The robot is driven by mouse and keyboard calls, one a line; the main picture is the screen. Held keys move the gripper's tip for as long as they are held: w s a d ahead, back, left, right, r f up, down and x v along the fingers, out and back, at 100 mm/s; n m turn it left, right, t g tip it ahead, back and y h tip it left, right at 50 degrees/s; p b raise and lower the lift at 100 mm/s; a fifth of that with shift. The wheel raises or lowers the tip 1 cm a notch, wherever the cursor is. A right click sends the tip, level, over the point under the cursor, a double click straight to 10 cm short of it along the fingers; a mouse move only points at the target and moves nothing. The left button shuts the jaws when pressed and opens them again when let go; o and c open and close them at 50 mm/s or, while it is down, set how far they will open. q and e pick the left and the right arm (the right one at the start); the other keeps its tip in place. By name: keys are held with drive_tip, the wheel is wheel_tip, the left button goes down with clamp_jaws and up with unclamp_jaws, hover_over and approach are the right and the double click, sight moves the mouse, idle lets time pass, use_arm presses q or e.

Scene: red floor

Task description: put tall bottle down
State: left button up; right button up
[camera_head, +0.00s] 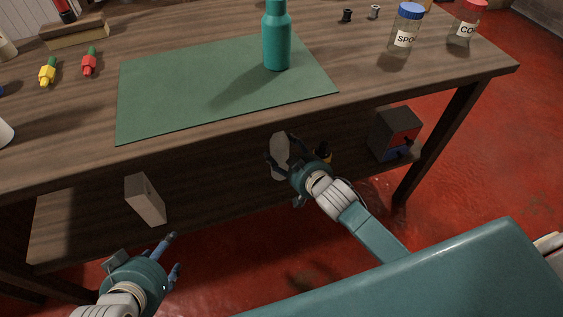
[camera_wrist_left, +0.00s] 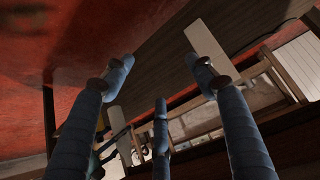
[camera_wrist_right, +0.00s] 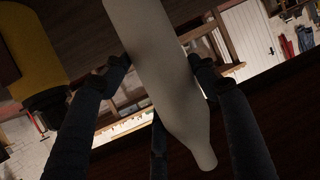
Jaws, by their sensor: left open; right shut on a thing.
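A pale grey tall bottle (camera_wrist_right: 165,70) is between the fingers of my right gripper (camera_wrist_right: 158,85), its narrow neck towards the lower right of the right wrist view. In the head view, the bottle (camera_head: 280,157) shows only in part at the right gripper (camera_head: 282,158), which is shut on it in front of the table, below the tabletop edge. A teal bottle (camera_head: 277,42) stands upright on the green mat (camera_head: 160,95). My left gripper (camera_head: 165,262) is open and empty, low at the left; its spread fingers show in the left wrist view (camera_wrist_left: 160,85).
A pale box (camera_head: 146,200) and a dark box with coloured panels (camera_head: 393,135) are on the lower shelf (camera_head: 90,225). A yellow and black object (camera_wrist_right: 30,55) is close to the held bottle. Jars (camera_head: 405,28) stand at the tabletop's right; most of the mat is clear.

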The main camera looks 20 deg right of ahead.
sight(283, 161)
drive_tip(key=shift+f, duration=0.55)
use_arm(q)
drive_tip(key=w+d+r+t+h+b, duration=0.1)
drive_tip(key=w+d+r+t, duration=0.2)
drive_tip(key=w+r+t, duration=0.2)
drive_tip(key=w+r, duration=0.3)
drive_tip(key=shift+r+h+b, duration=0.3)
drive_tip(key=shift+r+b, duration=0.05)
drive_tip(key=shift+b, duration=0.05)
use_arm(e)
wheel_tip(283, 161, down, 4)
drive_tip(key=shift+r, duration=0.25)
use_arm(q)
drive_tip(key=shift+d, duration=0.15)
use_arm(e)
drive_tip(key=o, duration=1.2)
drive_tip(key=shift+c, duration=0.2)
